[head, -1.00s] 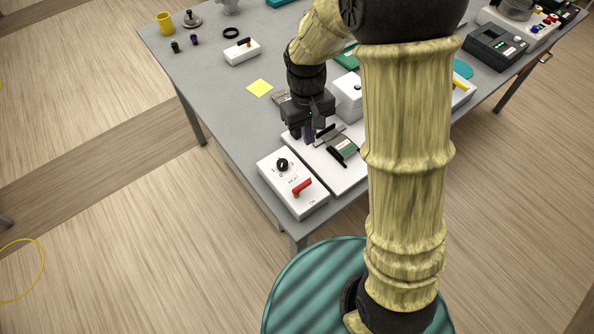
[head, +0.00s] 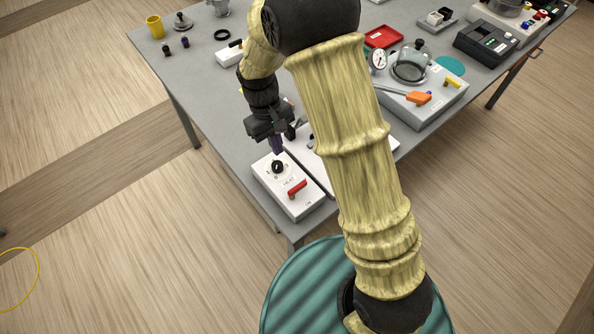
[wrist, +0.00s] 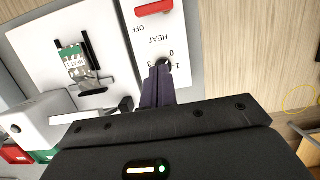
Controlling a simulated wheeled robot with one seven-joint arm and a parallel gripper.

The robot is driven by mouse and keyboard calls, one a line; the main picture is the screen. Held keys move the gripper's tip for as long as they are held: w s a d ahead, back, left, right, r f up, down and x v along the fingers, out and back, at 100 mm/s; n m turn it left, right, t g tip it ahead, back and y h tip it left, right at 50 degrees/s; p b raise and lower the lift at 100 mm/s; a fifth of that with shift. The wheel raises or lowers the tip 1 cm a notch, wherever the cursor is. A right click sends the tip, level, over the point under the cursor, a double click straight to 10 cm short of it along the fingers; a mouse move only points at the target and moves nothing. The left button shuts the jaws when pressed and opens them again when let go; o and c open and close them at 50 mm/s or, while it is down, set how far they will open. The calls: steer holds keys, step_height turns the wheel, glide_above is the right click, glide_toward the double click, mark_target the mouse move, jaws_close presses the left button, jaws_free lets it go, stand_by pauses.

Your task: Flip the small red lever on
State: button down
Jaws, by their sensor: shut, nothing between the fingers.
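The red lever (head: 297,188) is on a white control box (head: 300,206) at the table's near corner, beside the word ON in the head view. The red lever also shows at the top of the wrist view (wrist: 154,8), where the word OFF is readable below it. A black knob (head: 277,167) with a scale and the word HEAT is on the same box. My gripper (head: 277,149) is shut and empty, just behind the knob in the head view. In the wrist view its fingertips (wrist: 158,70) overlap the knob's edge; I cannot tell whether they touch it.
A bell-jar unit (head: 424,98) stands farther right. The table's near edge is close to the box.

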mark_target(297, 190)
steer(key=x, duration=0.2)
steer(key=p+x, duration=0.1)
steer(key=x, duration=0.2)
steer(key=p+x, duration=0.1)
steer(key=x, duration=0.1)
steer(key=shift+s+d+f, duration=0.1)
steer(key=shift+d, duration=0.25)
steer(key=s+d+p, duration=0.1)
steer(key=s+d, duration=0.1)
steer(key=shift+s+p, duration=0.35)
steer(key=shift+s+d, duration=0.1)
steer(key=shift+s, duration=0.15)
steer(key=shift+d, duration=0.35)
steer(key=shift+w+a, duration=0.2)
steer(key=shift+a, duration=0.25)
